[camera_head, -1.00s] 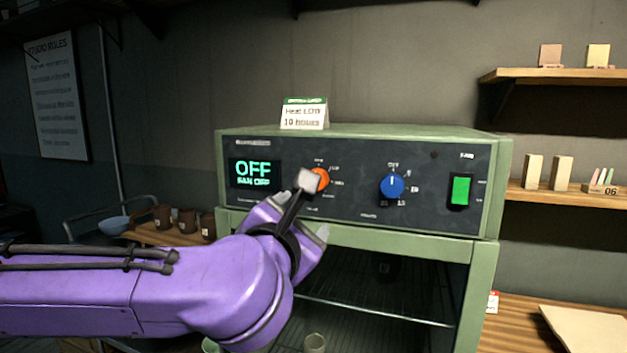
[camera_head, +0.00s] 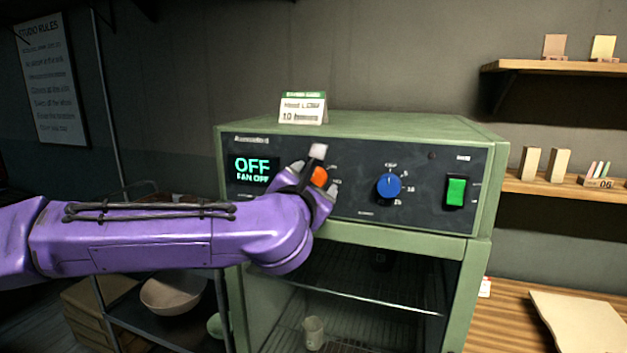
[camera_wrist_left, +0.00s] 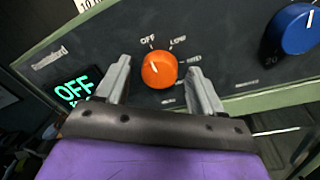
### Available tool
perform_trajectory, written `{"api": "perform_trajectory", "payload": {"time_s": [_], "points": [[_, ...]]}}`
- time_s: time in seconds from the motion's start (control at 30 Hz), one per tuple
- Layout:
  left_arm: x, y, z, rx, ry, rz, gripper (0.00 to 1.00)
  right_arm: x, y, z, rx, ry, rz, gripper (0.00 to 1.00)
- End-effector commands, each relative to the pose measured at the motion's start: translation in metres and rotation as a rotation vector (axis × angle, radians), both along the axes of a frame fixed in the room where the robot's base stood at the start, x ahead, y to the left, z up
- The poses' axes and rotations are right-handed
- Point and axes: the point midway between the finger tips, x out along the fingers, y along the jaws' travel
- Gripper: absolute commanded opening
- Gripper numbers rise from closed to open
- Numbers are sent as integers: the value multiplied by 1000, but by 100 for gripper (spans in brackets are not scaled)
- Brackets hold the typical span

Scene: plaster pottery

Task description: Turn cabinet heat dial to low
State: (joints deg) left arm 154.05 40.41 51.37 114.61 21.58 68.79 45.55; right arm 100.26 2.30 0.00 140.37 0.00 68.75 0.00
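The orange heat dial (camera_head: 320,176) sits on the dark front panel of the green cabinet (camera_head: 450,130). In the left wrist view the orange dial (camera_wrist_left: 159,70) has its white mark toward OFF, with LOW printed to the right of that. My left gripper (camera_head: 316,172) is at the panel. In the wrist view its two fingers (camera_wrist_left: 160,80) stand open on either side of the dial, with gaps to it. The display (camera_head: 252,169) reads OFF and FAN OFF. My right gripper is not in view.
A blue dial (camera_head: 388,186) and a green switch (camera_head: 455,191) are to the right on the same panel. A card (camera_head: 303,108) reading Heat LOW, 10 hours stands on the cabinet top. A cup (camera_head: 313,333) stands inside the open cabinet below. Shelves hang at the right.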

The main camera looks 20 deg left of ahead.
Motion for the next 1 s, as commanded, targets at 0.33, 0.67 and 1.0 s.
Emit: {"api": "perform_trajectory", "payload": {"time_s": [0.33, 0.67, 1.0], "points": [[0, 0, 0, 4, -1, -1, 13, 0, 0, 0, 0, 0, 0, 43], [-1, 0, 0, 119, -6, -1, 13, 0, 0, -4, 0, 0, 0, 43], [-1, 0, -1, 412, -16, 1, 13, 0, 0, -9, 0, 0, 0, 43]]}}
